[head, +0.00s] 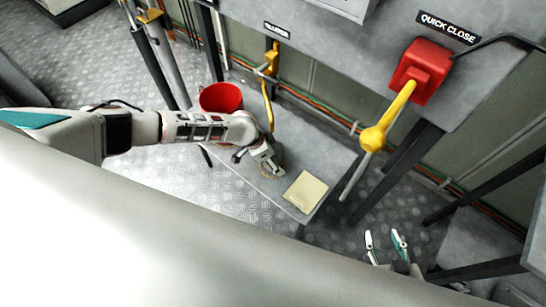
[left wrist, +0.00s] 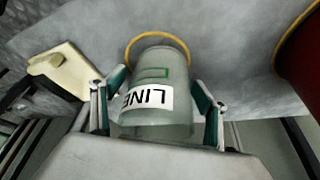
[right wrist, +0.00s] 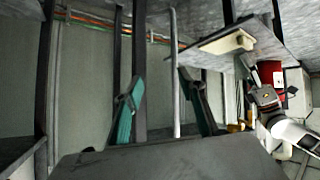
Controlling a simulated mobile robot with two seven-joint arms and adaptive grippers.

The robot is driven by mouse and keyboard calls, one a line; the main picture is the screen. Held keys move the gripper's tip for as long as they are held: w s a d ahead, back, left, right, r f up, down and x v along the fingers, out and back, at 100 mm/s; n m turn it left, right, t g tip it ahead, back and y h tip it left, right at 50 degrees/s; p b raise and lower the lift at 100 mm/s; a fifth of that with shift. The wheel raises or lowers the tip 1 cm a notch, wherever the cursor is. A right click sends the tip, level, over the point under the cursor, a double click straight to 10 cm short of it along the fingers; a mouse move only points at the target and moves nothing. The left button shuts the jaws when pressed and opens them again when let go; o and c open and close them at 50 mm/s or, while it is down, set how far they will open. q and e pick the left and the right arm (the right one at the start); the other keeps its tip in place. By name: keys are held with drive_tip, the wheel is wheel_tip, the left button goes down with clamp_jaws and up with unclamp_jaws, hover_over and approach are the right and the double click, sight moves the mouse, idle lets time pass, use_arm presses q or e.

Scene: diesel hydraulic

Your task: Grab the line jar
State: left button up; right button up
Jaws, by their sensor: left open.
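The line jar (left wrist: 150,58) is a grey-green translucent jar with a white label reading LINE, upside down in the left wrist view. It stands within a yellow ring on the grey bench (head: 243,176). My left gripper (head: 268,168) is open, with its fingers on either side of the jar; contact with the jar cannot be told. In the head view the gripper and wrist largely hide the jar. My right gripper (head: 384,240) is open and empty at the lower right, away from the bench; its spread fingers also show in the right wrist view (right wrist: 163,85).
A red bucket (head: 221,97) stands on the bench beside my left arm. A cream flat block (head: 305,191) lies near the bench's front corner. A red QUICK CLOSE box (head: 421,71) with a yellow lever (head: 389,115) hangs at the right. Dark legs stand near it.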

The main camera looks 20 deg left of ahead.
use_arm(q)
drive_tip(key=c, duration=1.3)
drive_tip(key=shift+r, duration=0.1)
